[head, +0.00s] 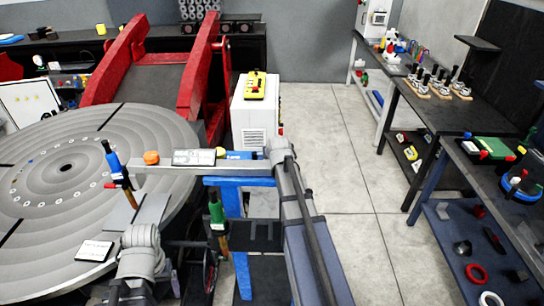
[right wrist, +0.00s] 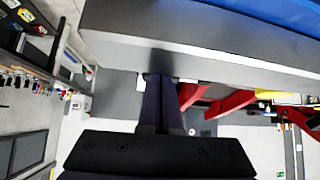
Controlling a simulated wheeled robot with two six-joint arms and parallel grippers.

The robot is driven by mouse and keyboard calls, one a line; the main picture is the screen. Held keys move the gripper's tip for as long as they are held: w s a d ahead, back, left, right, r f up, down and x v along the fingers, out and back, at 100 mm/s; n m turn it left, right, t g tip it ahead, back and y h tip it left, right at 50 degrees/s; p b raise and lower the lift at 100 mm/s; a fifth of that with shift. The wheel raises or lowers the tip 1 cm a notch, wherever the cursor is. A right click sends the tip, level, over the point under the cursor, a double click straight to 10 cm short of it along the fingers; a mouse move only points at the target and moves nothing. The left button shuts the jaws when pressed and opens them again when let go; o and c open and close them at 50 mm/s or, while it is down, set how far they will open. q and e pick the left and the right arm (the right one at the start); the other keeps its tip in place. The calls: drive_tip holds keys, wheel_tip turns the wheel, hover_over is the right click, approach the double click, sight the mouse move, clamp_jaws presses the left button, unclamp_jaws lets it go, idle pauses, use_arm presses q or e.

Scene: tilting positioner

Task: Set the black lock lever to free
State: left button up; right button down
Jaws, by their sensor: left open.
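The positioner's round grey table (head: 60,215), with ring grooves and dark slots, fills the left of the head view. A blue-topped handle (head: 112,158) and a green-topped handle (head: 216,210) stand nearby. I cannot single out the black lock lever. My left gripper (head: 136,208) is open, low over the table's near right edge; its fingers are hard to make out. In the right wrist view my right gripper (right wrist: 160,82) has its dark fingers together beside a grey slab (right wrist: 200,50).
A red frame (head: 105,75) rises behind the table. A white cabinet (head: 252,110) with a yellow pendant (head: 256,85) stands behind the blue stand (head: 238,183). Benches with tools (head: 440,110) line the right side. The floor (head: 330,140) between is clear.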

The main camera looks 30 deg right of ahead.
drive_tip(key=shift+w+d+n+y, duration=0.6)
drive_tip(key=shift+n, duration=0.2)
drive_tip(key=shift+w+d, duration=0.55)
drive_tip(key=shift+w, duration=0.15)
drive_tip(key=shift+w+d+n+t+y, duration=0.3)
drive_tip(key=shift+n+y, duration=0.1)
drive_tip(key=shift+n, duration=0.1)
drive_tip(key=w+n+y, duration=0.1)
drive_tip(key=n+y, duration=0.1)
drive_tip(key=shift+w+d+n, duration=0.3)
drive_tip(key=shift+w+d, duration=0.05)
drive_tip(key=shift+w, duration=0.05)
drive_tip(key=w+n+y, duration=0.1)
drive_tip(key=n, duration=0.1)
drive_tip(key=w+n+g+y, duration=0.1)
drive_tip(key=w+n+y, duration=0.1)
drive_tip(key=w+a+n+y, duration=0.1)
drive_tip(key=w+n+y, duration=0.1)
drive_tip(key=n, duration=0.1)
drive_tip(key=shift+a+g, duration=0.1)
drive_tip(key=shift+g, duration=0.2)
drive_tip(key=shift+a, duration=0.1)
